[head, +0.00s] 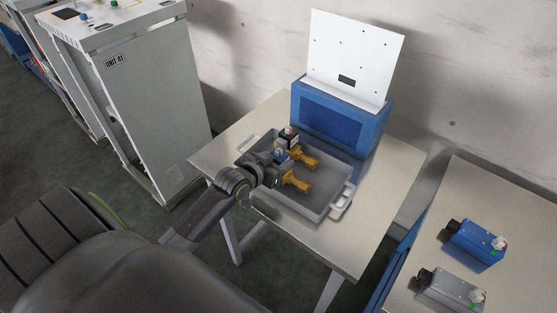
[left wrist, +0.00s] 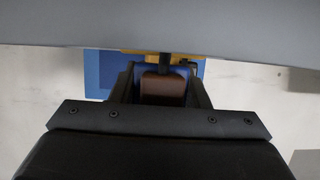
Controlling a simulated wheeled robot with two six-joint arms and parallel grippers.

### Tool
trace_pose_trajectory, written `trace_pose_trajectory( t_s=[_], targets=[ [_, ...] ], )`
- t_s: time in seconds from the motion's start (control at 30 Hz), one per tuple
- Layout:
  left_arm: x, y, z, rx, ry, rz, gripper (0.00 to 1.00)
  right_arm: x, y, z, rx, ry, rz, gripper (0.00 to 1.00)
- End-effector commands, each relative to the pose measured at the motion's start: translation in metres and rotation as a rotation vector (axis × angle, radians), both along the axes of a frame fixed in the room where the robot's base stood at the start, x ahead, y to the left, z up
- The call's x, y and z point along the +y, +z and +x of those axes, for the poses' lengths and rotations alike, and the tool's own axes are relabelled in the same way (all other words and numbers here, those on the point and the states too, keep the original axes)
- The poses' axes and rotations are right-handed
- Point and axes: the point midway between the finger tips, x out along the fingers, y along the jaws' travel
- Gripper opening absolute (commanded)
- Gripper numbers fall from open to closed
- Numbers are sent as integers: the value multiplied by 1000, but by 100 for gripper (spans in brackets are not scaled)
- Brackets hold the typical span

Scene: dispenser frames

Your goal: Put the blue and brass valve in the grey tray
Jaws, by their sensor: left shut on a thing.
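The blue and brass valve (head: 296,181) has a blue body and a yellow brass fitting. My left gripper (head: 274,164) is shut on it, over the inside of the grey tray (head: 320,205). I cannot tell whether the valve touches the tray floor. In the left wrist view the fingers (left wrist: 163,88) close around its blue body, with a strip of brass (left wrist: 140,56) beyond them. A second valve, with a black body and brass fitting (head: 304,158), lies in the tray just behind. My right gripper is not in view.
The tray sits on a pale table (head: 388,192). A blue box (head: 334,117) with a white perforated panel (head: 354,56) stands behind it. A grey cabinet (head: 140,110) is at left. A second table at right holds a blue device (head: 475,243) and a grey device (head: 450,289).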

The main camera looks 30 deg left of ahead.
Motion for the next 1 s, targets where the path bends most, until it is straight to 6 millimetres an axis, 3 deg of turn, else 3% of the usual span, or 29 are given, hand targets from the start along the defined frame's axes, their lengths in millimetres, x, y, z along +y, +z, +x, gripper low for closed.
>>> trace_pose_trajectory(
  t_s=[0.13, 0.17, 0.3, 0.67, 1.0],
  targets=[
    [0, -2, 1, -4, -1, -1, 1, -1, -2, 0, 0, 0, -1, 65],
    [0, -2, 0, 0, 0, 0, 46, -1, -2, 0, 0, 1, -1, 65],
    [0, -2, 0, 0, 0, 0, 64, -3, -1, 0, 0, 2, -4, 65],
    [0, 1, -1, 0, 0, 1, 64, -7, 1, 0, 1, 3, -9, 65],
    [4, 18, -47, 1, -2, 4, 64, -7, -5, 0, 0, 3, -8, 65]
  ],
)
